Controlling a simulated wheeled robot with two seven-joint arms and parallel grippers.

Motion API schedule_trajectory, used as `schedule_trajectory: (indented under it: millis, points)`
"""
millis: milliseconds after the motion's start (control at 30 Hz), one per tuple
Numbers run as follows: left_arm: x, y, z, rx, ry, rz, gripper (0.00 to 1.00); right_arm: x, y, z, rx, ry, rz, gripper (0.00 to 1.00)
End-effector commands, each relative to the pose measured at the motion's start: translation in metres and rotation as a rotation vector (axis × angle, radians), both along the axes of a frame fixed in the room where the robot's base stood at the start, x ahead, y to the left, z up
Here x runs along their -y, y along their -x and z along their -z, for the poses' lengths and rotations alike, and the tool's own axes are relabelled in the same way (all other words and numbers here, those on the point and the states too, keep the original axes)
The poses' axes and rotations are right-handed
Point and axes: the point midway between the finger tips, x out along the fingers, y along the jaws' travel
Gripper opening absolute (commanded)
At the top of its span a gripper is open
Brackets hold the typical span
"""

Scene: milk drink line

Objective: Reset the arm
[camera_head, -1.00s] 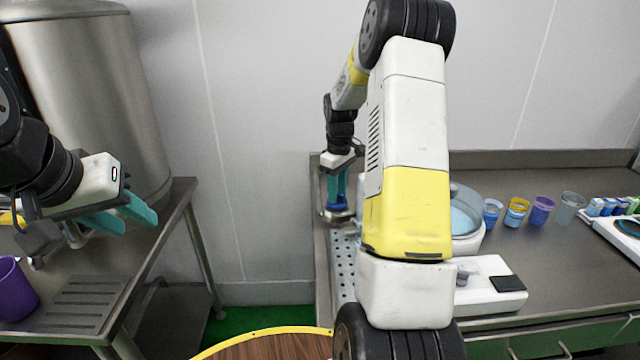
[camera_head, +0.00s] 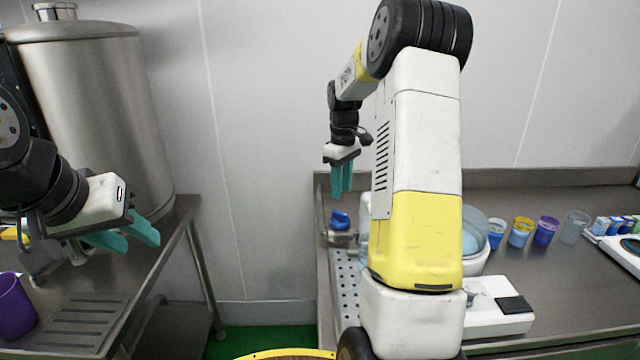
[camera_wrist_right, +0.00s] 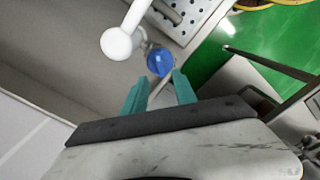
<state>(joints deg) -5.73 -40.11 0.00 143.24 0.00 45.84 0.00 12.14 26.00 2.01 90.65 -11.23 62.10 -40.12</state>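My right gripper (camera_head: 342,180) hangs pointing down at the left end of the right counter, with teal fingers. In the right wrist view the fingers (camera_wrist_right: 158,90) are apart with nothing between them. A small blue object (camera_head: 340,220) stands below and apart from the fingertips; it also shows as a round blue top in the right wrist view (camera_wrist_right: 160,62). My left gripper (camera_head: 140,238) is at the left over the left table, its two teal fingers apart and empty. My right arm hides part of the counter behind it.
The right counter holds a rounded machine with a clear bowl (camera_head: 474,228), several cups (camera_head: 521,232) and small cartons (camera_head: 612,226). A perforated tray (camera_head: 347,277) lies near its left edge. A purple cup (camera_head: 12,305) stands on the left table, with a large steel tank (camera_head: 95,110) behind.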

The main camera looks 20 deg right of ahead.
Motion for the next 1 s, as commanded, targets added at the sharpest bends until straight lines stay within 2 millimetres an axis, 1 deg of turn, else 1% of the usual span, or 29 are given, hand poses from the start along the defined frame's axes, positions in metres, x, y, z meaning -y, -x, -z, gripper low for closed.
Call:
schedule_trajectory:
  millis: [167, 267, 367, 400, 467, 500, 567, 600, 667, 700, 833, 900, 1000]
  points:
    - [0.000, 0.000, 0.000, 0.000, 0.000, 0.000, 0.36, -0.002, 0.002, -0.003, 0.004, -0.001, 0.003, 0.34]
    - [0.000, 0.000, 0.000, 0.000, 0.000, 0.000, 0.36, -0.009, 0.010, -0.018, 0.030, -0.002, 0.023, 0.34]
    - [0.000, 0.000, 0.000, 0.000, 0.000, 0.000, 0.36, -0.026, 0.030, -0.047, 0.082, -0.012, 0.068, 0.34]
    - [0.000, 0.000, 0.000, 0.000, 0.000, 0.000, 0.36, -0.034, 0.041, -0.060, 0.108, -0.018, 0.092, 0.34]
    - [0.000, 0.000, 0.000, 0.000, 0.000, 0.000, 0.36, -0.047, 0.060, -0.079, 0.148, -0.031, 0.130, 0.34]
    - [0.000, 0.000, 0.000, 0.000, 0.000, 0.000, 0.36, -0.056, 0.074, -0.090, 0.175, -0.043, 0.158, 0.34]
    - [0.000, 0.000, 0.000, 0.000, 0.000, 0.000, 0.36, -0.068, 0.095, -0.104, 0.212, -0.062, 0.198, 0.34]
    - [0.000, 0.000, 0.000, 0.000, 0.000, 0.000, 0.36, -0.075, 0.109, -0.112, 0.238, -0.076, 0.225, 0.34]
    - [0.000, 0.000, 0.000, 0.000, 0.000, 0.000, 0.36, -0.086, 0.131, -0.122, 0.274, -0.101, 0.266, 0.34]
    - [0.000, 0.000, 0.000, 0.000, 0.000, 0.000, 0.36, -0.093, 0.146, -0.128, 0.298, -0.118, 0.292, 0.34]
    - [0.000, 0.000, 0.000, 0.000, 0.000, 0.000, 0.36, -0.114, 0.195, -0.138, 0.370, -0.185, 0.378, 0.34]
    - [0.000, 0.000, 0.000, 0.000, 0.000, 0.000, 0.36, -0.123, 0.218, -0.138, 0.401, -0.224, 0.421, 0.34]
    - [0.000, 0.000, 0.000, 0.000, 0.000, 0.000, 0.36, -0.133, 0.246, -0.134, 0.437, -0.275, 0.473, 0.34]
